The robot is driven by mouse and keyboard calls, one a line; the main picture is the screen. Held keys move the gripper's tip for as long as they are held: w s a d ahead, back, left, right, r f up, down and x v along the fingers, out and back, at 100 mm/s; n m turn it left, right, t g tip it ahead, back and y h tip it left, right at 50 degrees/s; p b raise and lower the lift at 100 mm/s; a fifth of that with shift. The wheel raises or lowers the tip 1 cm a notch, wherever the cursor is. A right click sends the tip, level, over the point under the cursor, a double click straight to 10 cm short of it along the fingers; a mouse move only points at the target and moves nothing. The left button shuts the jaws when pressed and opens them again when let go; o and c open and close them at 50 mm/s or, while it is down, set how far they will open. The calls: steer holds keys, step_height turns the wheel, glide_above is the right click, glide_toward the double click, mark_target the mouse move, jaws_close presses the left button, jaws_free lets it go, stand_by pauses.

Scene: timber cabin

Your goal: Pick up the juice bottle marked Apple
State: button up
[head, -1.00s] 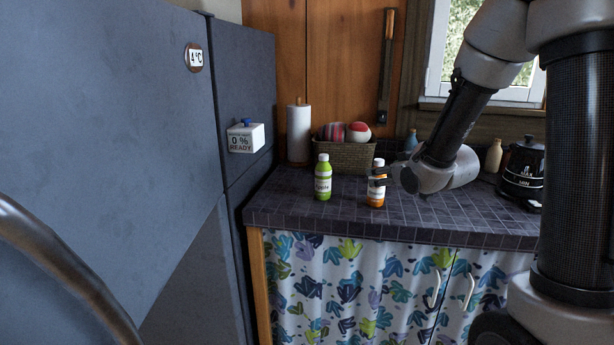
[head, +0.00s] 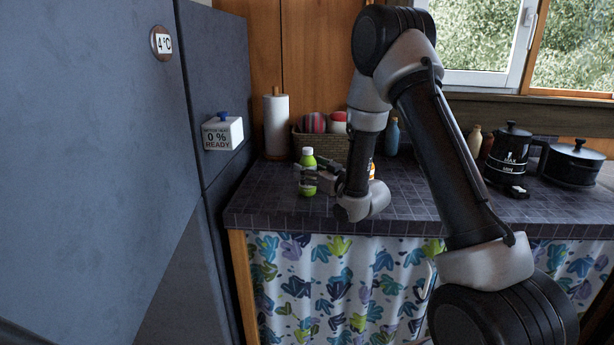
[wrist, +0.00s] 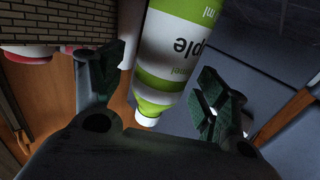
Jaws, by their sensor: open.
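The green juice bottle (head: 308,170) with a white cap stands upright on the tiled counter in the head view. In the wrist view the bottle (wrist: 178,50) appears upside down, and its label shows "pple". My gripper (head: 308,179) is at the bottle, coming from the right. In the wrist view my gripper (wrist: 165,95) is open, with one finger on each side of the bottle; a gap shows at the right finger, and contact at the left cannot be told. An orange bottle (head: 372,170) stands just behind my wrist, mostly hidden.
A wicker basket (head: 322,147), a paper towel roll (head: 277,125) and a blue bottle (head: 392,137) stand behind. A black kettle (head: 508,157) and a pot (head: 572,163) are at the right. The refrigerator (head: 90,180) bounds the left.

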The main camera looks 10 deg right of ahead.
steer(key=shift+x, duration=0.8)
steer(key=c, duration=1.3)
steer(key=shift+r, duration=0.1)
